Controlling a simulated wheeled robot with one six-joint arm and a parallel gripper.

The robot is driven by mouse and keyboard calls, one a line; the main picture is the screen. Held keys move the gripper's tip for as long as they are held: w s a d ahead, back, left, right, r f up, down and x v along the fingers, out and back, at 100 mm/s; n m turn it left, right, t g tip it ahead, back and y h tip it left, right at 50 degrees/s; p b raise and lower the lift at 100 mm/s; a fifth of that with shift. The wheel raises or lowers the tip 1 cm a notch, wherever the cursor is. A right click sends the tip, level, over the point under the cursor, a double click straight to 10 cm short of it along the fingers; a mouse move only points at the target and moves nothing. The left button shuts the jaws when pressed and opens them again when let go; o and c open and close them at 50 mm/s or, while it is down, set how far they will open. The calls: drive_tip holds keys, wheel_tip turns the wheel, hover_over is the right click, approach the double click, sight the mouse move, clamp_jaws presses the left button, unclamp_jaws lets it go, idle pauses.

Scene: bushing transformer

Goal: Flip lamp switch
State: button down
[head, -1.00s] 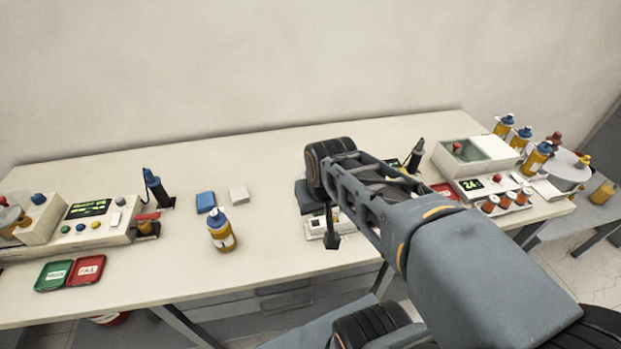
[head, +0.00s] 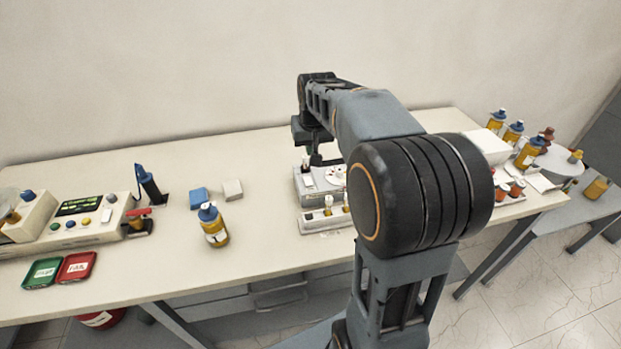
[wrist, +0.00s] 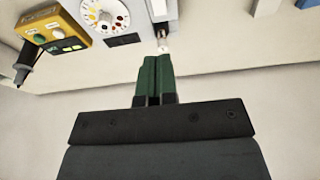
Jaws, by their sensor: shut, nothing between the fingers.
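My gripper (wrist: 158,60) is shut and empty, its two green fingers side by side in the wrist view. Just beyond the fingertips is a small switch-like part (wrist: 163,44) with a pale tip, on a light grey unit. I cannot tell whether the fingertips touch it or which way it is set. In the head view my gripper (head: 318,158) hangs over the grey unit (head: 306,196), which has a white dial (head: 337,174) that also shows in the wrist view (wrist: 104,16). My arm hides part of the unit's right side. No lamp can be made out clearly.
A row of small bulb-like parts in a white holder (head: 312,226) stands in front of the unit. A yellow box (wrist: 52,30) with buttons is beside the dial. A yellow bottle (head: 214,226) stands to the left. The table front between the trays and bottle is clear.

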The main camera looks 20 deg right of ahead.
drive_tip(key=p, duration=0.2)
approach(307, 179)
wheel_tip(307, 179, down, 5)
drive_tip(key=shift+w+f, duration=0.1)
drive_tip(key=shift+f, duration=0.55)
drive_tip(key=shift+r, duration=0.1)
drive_tip(key=shift+w, duration=0.15)
drive_tip(key=shift+w+d+r, duration=0.2)
drive_tip(key=shift+w+r, duration=0.15)
drive_tip(key=shift+w, duration=0.25)
